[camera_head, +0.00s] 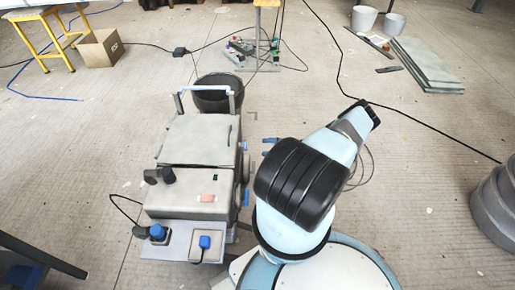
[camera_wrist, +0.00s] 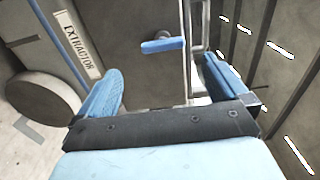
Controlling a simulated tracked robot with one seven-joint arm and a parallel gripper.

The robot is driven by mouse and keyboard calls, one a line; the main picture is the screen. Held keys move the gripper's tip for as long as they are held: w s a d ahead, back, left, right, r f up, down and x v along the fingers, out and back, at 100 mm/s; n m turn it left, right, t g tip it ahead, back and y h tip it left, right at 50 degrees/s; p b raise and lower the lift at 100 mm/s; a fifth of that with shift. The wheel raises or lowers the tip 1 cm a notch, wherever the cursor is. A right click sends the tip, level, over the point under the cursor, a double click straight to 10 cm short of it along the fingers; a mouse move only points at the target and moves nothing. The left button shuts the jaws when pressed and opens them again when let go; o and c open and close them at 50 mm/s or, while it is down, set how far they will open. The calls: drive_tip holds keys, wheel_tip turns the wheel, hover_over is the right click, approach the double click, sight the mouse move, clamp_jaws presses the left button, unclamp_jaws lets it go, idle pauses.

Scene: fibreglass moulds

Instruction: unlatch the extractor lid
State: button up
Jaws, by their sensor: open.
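The extractor is a grey boxy machine (camera_head: 197,195) left of my arm in the head view, with a flat grey lid (camera_head: 200,138) that looks closed. Its label (camera_wrist: 80,45) reads "EXTRACTOR" in the wrist view. A blue latch handle (camera_wrist: 163,45) lies across the wrist view, just beyond my fingertips and between their lines. My gripper (camera_wrist: 161,68) is open and empty, its blue fingers apart on either side. The handle does not appear to be between the pads. In the head view my arm hides most of the gripper.
A black round tub (camera_head: 216,95) stands behind the extractor. A cardboard box (camera_head: 99,48), stacked boards (camera_head: 428,65) and grey buckets (camera_head: 364,18) are farther back. Cables cross the floor. Grey stacked moulds (camera_head: 497,212) stand at the right edge. Floor between them and my arm is clear.

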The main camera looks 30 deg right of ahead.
drive_tip(key=shift+v, duration=1.85)
drive_tip(key=shift+a, duration=0.1)
